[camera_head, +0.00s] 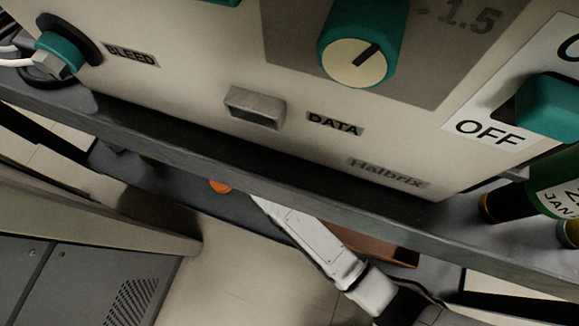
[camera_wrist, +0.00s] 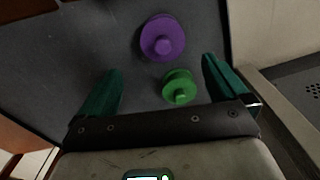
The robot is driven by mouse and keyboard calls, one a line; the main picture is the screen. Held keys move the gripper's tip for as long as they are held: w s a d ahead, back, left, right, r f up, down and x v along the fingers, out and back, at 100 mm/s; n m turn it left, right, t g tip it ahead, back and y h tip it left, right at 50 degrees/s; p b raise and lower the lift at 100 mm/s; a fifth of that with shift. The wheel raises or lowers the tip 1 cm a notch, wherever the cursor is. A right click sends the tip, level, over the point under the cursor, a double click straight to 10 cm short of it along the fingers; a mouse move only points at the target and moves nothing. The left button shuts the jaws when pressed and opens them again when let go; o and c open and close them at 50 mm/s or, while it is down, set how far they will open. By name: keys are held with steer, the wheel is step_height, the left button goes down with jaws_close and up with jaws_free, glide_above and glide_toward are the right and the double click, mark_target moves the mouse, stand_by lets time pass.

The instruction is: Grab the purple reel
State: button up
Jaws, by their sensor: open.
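The purple reel (camera_wrist: 162,38) lies on a dark grey surface in the wrist view, beyond the fingertips of my gripper (camera_wrist: 163,68). My gripper is open, with its two green fingers spread apart and the purple reel roughly ahead of the gap. I see nothing held. A smaller green reel (camera_wrist: 180,87) shows between the fingers in the picture, nearer the palm. In the head view my white arm reaches under the upper shelf, which hides my gripper and the purple reel.
An orange object (camera_head: 221,185) shows on the lower shelf (camera_head: 185,190). A brown tray or box (camera_head: 385,248) is right of my arm. The upper shelf (camera_head: 230,160) bears a machine (camera_head: 200,60) and bottles (camera_head: 545,190). A grey cabinet (camera_head: 75,285) stands at left.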

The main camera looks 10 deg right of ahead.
step_height(320, 180, down, 4)
steer(key=shift+f+b, duration=0.25)
steer(key=shift+b, duration=0.7)
steer(key=f+b, duration=0.2)
steer(key=f, duration=0.1)
steer(key=f+b, duration=0.1)
steer(key=f, duration=0.1)
steer(key=shift+s+b, duration=0.25)
steer(key=shift+b, duration=0.05)
steer(key=shift+c, duration=0.4)
steer(key=shift+r, duration=0.1)
steer(key=c, duration=1)
